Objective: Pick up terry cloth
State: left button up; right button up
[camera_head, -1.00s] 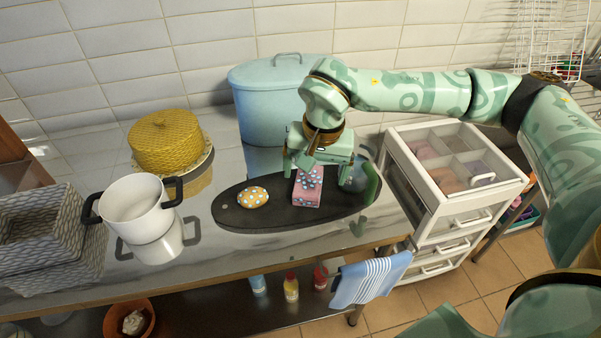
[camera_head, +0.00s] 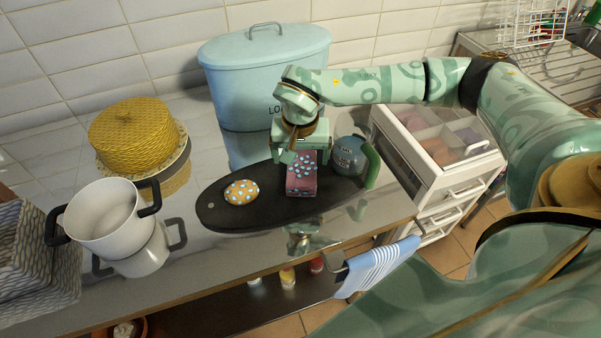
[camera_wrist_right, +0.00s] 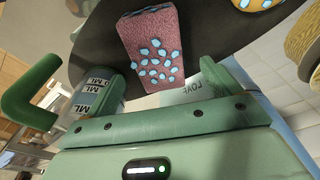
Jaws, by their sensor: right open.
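A pink, rough-textured block with light blue spots (camera_head: 302,180), which looks like folded terry cloth, lies on the dark oval board (camera_head: 237,213). My right gripper (camera_head: 300,158) is open above its far end, one finger to each side. In the right wrist view the spotted pink block (camera_wrist_right: 152,50) lies ahead between the open fingers (camera_wrist_right: 160,88); I cannot tell whether they touch it. A blue and white striped cloth (camera_head: 376,264) hangs at the table's front edge. My left gripper is out of view.
A spotted orange oval piece (camera_head: 241,192) lies left on the board. A grey-blue jar with green handle (camera_head: 350,156) stands close right of the gripper. Behind is a blue lidded bin (camera_head: 265,75). A white pot (camera_head: 104,218) and yellow basket-like dome (camera_head: 137,136) stand left.

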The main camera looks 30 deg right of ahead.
aim_at(302, 167)
jog(key=shift+f, duration=0.45)
jog(key=f, duration=0.1)
jog(key=f+b, duration=0.1)
jog(key=f, duration=0.2)
jog(key=shift+w+d+f+b, duration=0.1)
jog(key=shift+d+f+b, duration=0.1)
jog(key=shift+d+b, duration=0.1)
jog(key=c, duration=1)
jog(key=shift+o, duration=0.2)
jog(key=shift+r, duration=0.1)
jog(key=shift+r, duration=0.5)
notch_tip(302, 167, up, 3)
jog(key=shift+f+p, duration=0.15)
jog(key=shift+p, duration=0.6)
jog(key=s+r, duration=0.1)
jog(key=r, duration=0.1)
jog(key=s+a+r+p, duration=0.1)
jog(key=s+r, duration=0.1)
jog(key=s+a+r+p, duration=0.1)
jog(key=r, duration=0.1)
jog(key=shift+s+a+r, duration=0.1)
jog(key=shift+s+a, duration=0.05)
jog(key=shift+s, duration=0.2)
jog(key=s+a+r+p, duration=0.1)
jog(key=s+a+r, duration=0.2)
jog(key=s, duration=0.5)
jog(key=shift+a, duration=0.4)
